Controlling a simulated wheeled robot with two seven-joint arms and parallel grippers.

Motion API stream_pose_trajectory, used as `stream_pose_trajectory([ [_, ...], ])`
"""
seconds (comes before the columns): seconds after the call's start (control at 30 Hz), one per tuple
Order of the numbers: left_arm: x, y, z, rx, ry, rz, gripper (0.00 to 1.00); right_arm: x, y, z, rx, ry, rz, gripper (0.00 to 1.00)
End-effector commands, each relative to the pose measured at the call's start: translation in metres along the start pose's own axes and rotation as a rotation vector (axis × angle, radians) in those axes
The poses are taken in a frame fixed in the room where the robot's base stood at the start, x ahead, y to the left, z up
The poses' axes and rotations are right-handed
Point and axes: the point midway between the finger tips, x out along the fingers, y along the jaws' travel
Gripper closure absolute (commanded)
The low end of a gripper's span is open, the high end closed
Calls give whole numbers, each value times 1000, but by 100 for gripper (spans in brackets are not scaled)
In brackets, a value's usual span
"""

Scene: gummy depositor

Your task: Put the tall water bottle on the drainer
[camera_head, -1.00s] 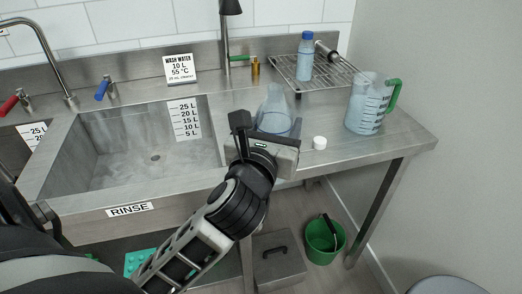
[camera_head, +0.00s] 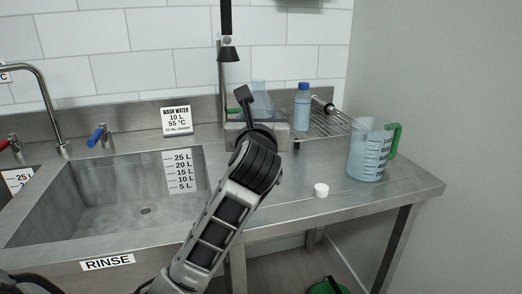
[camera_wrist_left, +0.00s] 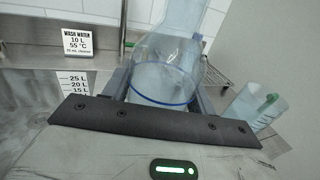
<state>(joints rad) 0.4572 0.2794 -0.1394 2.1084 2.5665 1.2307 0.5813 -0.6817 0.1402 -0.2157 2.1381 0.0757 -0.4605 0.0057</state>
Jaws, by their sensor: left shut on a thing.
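A clear pale-blue bottle (camera_head: 262,94) with a narrowing upper part is held by my left gripper (camera_head: 262,108), mostly hidden behind it in the head view. In the left wrist view the bottle (camera_wrist_left: 165,70) stands between the two fingers of the gripper (camera_wrist_left: 162,85), a blue ring near its base. It appears near the back of the counter, at the left end of the drainer (camera_head: 328,124), a wire rack. I cannot tell whether its base is clear of the surface. My right gripper is not in view.
A blue-capped bottle (camera_head: 302,107) stands on the drainer beside a metal cylinder (camera_head: 322,105). A green-handled measuring jug (camera_head: 368,152) and a white cap (camera_head: 321,190) are on the counter. A tap column (camera_head: 224,70) rises behind; the rinse sink (camera_head: 115,190) lies left.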

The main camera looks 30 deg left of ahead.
Motion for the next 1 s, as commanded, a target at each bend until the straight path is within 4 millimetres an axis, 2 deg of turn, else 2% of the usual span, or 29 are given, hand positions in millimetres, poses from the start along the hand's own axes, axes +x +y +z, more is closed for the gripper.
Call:
stream_pose_trajectory([
  [0.03, 8, 0, -14, 7, 5, 1, 84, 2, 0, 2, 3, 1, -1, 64],
  [0.2, 26, -2, -34, 4, 1, 0, 84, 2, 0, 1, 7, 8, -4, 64],
  [0.37, 33, -4, -43, 3, 1, 0, 84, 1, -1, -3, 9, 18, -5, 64],
  [0.43, 40, -4, -51, 5, 2, 0, 84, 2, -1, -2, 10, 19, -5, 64],
  [0.6, 38, -4, -75, 5, 1, -1, 84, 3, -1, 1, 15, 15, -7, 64],
  [1.0, 38, -4, -81, 0, 1, -2, 84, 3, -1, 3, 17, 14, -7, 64],
])
